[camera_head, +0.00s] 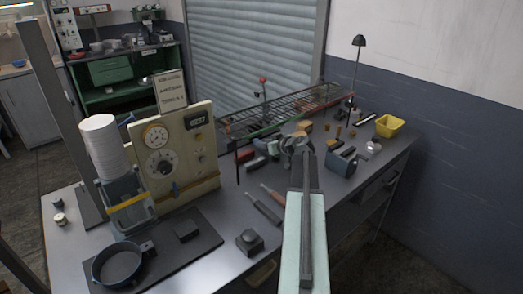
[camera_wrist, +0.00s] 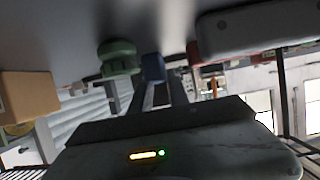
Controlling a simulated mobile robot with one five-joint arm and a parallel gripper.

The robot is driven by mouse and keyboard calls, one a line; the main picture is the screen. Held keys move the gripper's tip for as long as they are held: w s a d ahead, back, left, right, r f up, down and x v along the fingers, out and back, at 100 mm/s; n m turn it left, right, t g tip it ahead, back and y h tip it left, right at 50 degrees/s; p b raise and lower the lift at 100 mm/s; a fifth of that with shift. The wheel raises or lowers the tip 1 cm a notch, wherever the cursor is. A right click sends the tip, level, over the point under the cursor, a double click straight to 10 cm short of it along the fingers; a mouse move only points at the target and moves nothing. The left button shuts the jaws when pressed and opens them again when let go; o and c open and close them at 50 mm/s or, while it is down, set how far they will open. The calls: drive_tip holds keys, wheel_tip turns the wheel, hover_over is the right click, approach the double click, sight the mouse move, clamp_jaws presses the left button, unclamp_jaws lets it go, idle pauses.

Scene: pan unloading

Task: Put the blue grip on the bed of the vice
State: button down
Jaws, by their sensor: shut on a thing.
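My gripper (camera_head: 297,146) reaches out over the back middle of the workbench in the head view. In the wrist view its two fingers (camera_wrist: 160,85) are shut on a small dark blue piece, the blue grip (camera_wrist: 153,68). In the head view the grip cannot be told apart behind the gripper and arm. A blue-grey block-shaped body (camera_head: 342,161), which may be the vice, stands on the bench just right of my gripper. Its bed cannot be made out clearly.
The workbench (camera_head: 215,232) holds a large dial instrument (camera_head: 175,155) at left and a black pan (camera_head: 118,263) on a dark mat. Two hand tools (camera_head: 263,207) lie left of my arm. A yellow bin (camera_head: 389,126) stands at right. A wire rack (camera_head: 280,112) runs along the back.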

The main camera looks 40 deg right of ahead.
drive_tip(key=shift+w+a+f, duration=0.15)
drive_tip(key=shift+a+f, duration=0.05)
drive_tip(key=shift+f, duration=0.3)
drive_tip(key=c, duration=1.3)
unclamp_jaws()
drive_tip(key=shift+o, duration=0.2)
drive_tip(key=shift+r+p, duration=0.25)
drive_tip(key=shift+p, duration=0.05)
drive_tip(key=p+v, duration=0.4)
drive_tip(key=v, duration=0.7)
drive_tip(key=shift+s, duration=0.5)
